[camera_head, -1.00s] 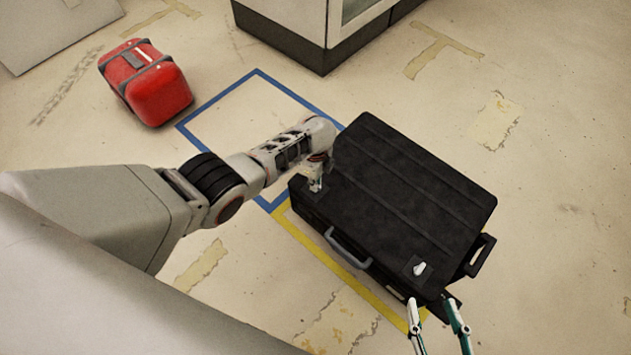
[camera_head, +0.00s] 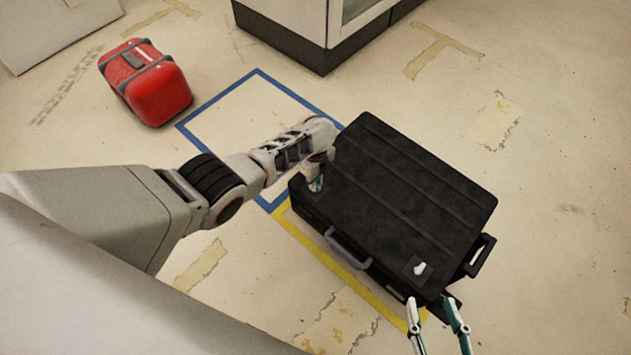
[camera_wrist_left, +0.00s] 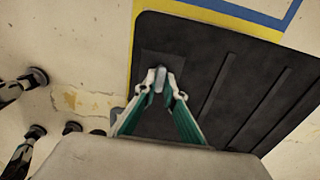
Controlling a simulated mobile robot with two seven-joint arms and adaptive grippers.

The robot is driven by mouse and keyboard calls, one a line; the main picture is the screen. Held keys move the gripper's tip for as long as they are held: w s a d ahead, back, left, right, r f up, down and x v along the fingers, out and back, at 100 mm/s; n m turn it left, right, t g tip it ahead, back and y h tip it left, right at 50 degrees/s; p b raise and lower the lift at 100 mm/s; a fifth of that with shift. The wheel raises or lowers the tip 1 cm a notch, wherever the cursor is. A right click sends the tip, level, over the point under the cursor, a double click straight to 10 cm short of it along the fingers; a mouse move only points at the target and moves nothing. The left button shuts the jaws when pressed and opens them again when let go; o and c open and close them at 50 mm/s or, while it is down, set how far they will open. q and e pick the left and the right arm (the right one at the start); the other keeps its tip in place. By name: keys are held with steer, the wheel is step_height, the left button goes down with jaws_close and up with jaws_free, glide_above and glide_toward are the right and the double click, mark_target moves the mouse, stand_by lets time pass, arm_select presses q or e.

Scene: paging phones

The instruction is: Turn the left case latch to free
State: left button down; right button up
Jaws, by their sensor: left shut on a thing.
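The black case (camera_head: 410,190) lies flat on the floor at the right of the head view, with a grey handle (camera_head: 348,247) on its near side. The left case latch (camera_wrist_left: 159,78) shows in the left wrist view as a small pale knob on a dark plate. My left gripper (camera_wrist_left: 160,80) is shut on it; in the head view the gripper (camera_head: 316,183) partly hides it at the case's left corner. The right latch (camera_head: 419,268) is a white knob at the near right corner. My right gripper (camera_head: 432,302) is open and empty, near the case's front right corner.
A red case (camera_head: 150,85) stands on the floor at upper left. Blue tape (camera_head: 222,95) and yellow tape (camera_head: 330,262) outline floor areas by the black case. A white cabinet (camera_head: 290,25) stands at the back. The floor at right is clear.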

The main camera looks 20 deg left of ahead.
arm_select(q)
steer(key=c, duration=2.1)
jaws_free()
steer(key=shift+f, duration=0.15)
steer(key=shift+c, duration=0.2)
steer(key=shift+d+r, duration=0.1)
steer(key=shift+r, duration=0.75)
step_height(320, 180, up, 10)
steer(key=shift+r, duration=0.25)
